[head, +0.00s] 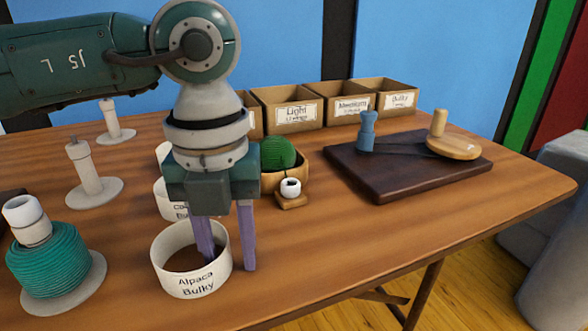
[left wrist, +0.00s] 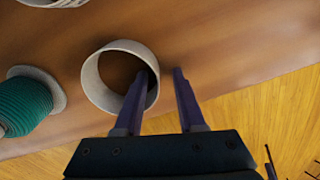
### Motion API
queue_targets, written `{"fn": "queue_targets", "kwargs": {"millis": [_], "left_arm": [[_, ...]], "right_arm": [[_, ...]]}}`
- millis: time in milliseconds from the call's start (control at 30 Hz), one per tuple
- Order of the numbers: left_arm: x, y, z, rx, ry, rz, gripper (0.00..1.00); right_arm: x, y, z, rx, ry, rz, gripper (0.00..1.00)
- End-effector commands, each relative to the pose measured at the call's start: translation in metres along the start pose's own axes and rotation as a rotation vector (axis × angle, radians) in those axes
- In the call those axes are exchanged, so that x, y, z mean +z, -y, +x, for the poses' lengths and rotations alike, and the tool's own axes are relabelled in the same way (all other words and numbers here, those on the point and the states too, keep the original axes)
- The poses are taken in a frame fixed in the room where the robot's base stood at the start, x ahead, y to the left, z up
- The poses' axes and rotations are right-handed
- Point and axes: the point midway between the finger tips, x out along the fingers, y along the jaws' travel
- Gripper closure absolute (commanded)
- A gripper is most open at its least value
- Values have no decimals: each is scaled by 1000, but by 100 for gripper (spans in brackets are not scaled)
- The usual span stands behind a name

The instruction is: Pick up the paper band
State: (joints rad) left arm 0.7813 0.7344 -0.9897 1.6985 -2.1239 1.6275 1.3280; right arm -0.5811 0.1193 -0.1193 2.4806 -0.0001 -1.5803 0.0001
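A white paper band (head: 190,283) labelled "Alpaca Bulky" stands upright as an open ring near the table's front edge. It also shows in the left wrist view (left wrist: 97,92). My left gripper (head: 228,262) points down at the band's right side, its fingers apart. One finger is inside the ring and the other is outside, with the band's wall between them. In the left wrist view the gripper (left wrist: 160,75) shows a gap between the wall and the outer finger. My right gripper is not in view.
Another pale labelled band (head: 172,207) stands close behind, partly hidden by my gripper. Left is a teal yarn spool (head: 48,262) and a bare peg stand (head: 92,180). Behind are a green yarn ball (head: 277,153) in a bowl, a dark winder board (head: 390,175) and labelled boxes (head: 290,108). Front right table is clear.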

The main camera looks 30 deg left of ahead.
Motion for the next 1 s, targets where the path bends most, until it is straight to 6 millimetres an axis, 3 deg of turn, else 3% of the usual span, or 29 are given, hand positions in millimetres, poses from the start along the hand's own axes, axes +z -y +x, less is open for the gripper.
{"fn": "queue_targets", "kwargs": {"millis": [67, 400, 1000], "left_arm": [[0, 0, 0, 0, 0, 0, 64], [0, 0, -1, -1, 0, 0, 100], [0, 0, -1, -1, 0, 0, 100]], "right_arm": [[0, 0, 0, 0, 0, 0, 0], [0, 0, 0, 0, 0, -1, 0], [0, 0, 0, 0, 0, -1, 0]]}}
